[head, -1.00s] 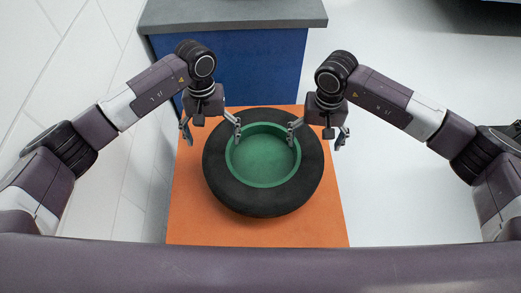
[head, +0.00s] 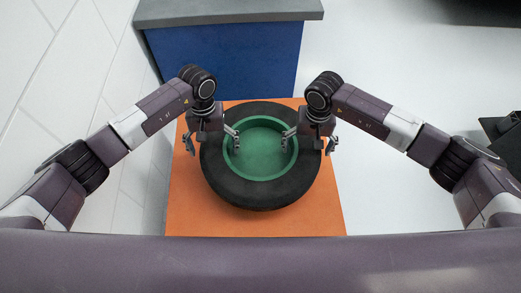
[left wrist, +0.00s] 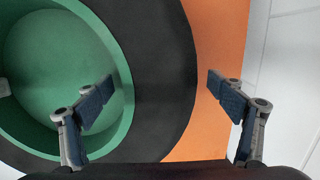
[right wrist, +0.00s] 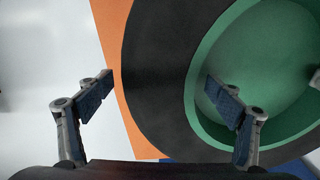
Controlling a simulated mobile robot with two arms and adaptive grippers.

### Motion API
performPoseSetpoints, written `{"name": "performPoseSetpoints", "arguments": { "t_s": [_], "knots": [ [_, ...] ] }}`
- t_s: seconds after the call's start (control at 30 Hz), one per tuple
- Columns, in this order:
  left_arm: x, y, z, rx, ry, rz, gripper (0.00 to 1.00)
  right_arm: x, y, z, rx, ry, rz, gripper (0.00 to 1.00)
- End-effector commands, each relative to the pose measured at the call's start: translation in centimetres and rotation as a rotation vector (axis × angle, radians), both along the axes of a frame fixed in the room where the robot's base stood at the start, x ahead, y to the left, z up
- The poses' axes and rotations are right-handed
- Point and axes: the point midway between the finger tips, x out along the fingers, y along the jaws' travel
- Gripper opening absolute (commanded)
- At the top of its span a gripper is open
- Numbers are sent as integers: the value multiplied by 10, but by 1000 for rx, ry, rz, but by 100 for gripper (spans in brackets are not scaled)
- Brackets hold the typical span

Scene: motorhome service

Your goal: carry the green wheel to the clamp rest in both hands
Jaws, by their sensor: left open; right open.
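The green wheel has a black tyre (head: 262,197) around a green hub (head: 262,155) and lies flat on an orange surface (head: 190,215). My left gripper (head: 212,144) is open at the wheel's left side. In the left wrist view one finger is over the green hub and the other is outside the tyre (left wrist: 160,60), over the orange. My right gripper (head: 309,143) is open at the wheel's right side. In the right wrist view one finger is over the hub (right wrist: 270,60) and the other is beyond the tyre's outer edge. I cannot make out the clamp rest.
A blue cabinet with a grey top (head: 230,12) stands behind the orange surface. White panelled wall (head: 50,60) is at the left. Pale floor (head: 400,60) is open at the right, with a dark object (head: 500,135) at the far right edge.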

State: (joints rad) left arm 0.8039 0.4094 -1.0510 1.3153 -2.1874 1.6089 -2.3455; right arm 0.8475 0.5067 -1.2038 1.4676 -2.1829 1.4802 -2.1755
Motion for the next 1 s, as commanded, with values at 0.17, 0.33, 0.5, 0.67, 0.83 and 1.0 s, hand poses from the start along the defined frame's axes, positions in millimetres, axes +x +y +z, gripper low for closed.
{"name": "performPoseSetpoints", "arguments": {
  "t_s": [0.17, 0.33, 0.5, 0.67, 0.83, 1.0],
  "knots": [
    [0, 0, 0, 0, -1, 0, 87, 0, 0, -1, 0, 0, 0, 86],
    [0, 0, 0, 0, 0, 0, 76, 0, 0, 0, 0, 0, 0, 74],
    [0, 0, 0, 0, 0, 0, 57, 0, 0, 0, 0, 0, 0, 56],
    [0, 0, 0, 0, 0, 0, 40, 0, 0, 0, -1, 0, 0, 38],
    [0, 0, 0, 0, 0, 0, 21, 0, 0, 0, -1, 0, 0, 19],
    [0, 0, 0, 0, 0, 0, 8, 0, 0, 0, -1, 0, 0, 7]
  ]
}}
